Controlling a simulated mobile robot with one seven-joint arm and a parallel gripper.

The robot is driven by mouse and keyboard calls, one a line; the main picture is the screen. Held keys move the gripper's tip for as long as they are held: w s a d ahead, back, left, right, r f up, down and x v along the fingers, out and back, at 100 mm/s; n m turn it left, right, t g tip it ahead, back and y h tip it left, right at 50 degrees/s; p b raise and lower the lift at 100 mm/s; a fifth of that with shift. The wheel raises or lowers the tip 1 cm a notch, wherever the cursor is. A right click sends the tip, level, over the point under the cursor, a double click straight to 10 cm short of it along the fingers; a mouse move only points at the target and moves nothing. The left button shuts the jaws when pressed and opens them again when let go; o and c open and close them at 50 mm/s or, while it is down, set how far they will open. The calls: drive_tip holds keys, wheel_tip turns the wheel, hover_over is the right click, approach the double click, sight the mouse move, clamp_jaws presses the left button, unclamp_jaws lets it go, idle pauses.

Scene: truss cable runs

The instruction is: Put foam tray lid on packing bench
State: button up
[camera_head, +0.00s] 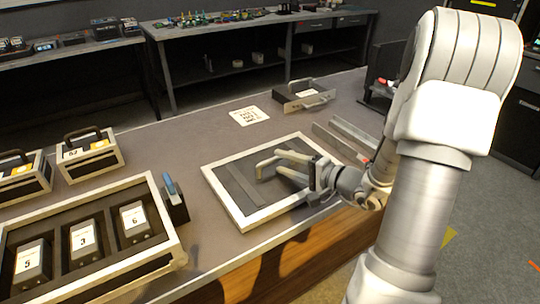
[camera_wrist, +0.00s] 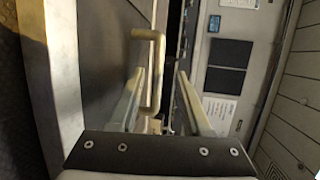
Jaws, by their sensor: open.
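A flat, pale-framed dark panel with a beige handle, which looks like the foam tray lid (camera_head: 232,205), lies on the packing bench (camera_head: 180,150) near its front edge. Its handle (camera_head: 266,162) stands up from the panel; the handle (camera_wrist: 160,72) also shows in the wrist view. My gripper (camera_head: 281,163) is open over the lid, reaching in from the right. In the wrist view, the handle's near bar lies between my two fingers (camera_wrist: 161,75), closer to the left one. I cannot tell whether a finger touches it.
A pale-rimmed foam tray (camera_head: 160,208) with numbered blocks sits at the front left, beside a small holder with a blue item (camera_head: 170,186). Two handled boxes (camera_head: 90,152) stand behind it. A printed sheet (camera_head: 249,116), a metal drawer-like tray (camera_head: 303,95) and metal rails (camera_head: 345,140) lie behind the lid.

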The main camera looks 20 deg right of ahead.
sight(299, 186)
drive_tip(key=v, duration=0.5)
drive_tip(key=shift+a+p, duration=0.1)
drive_tip(key=shift+p, duration=0.2)
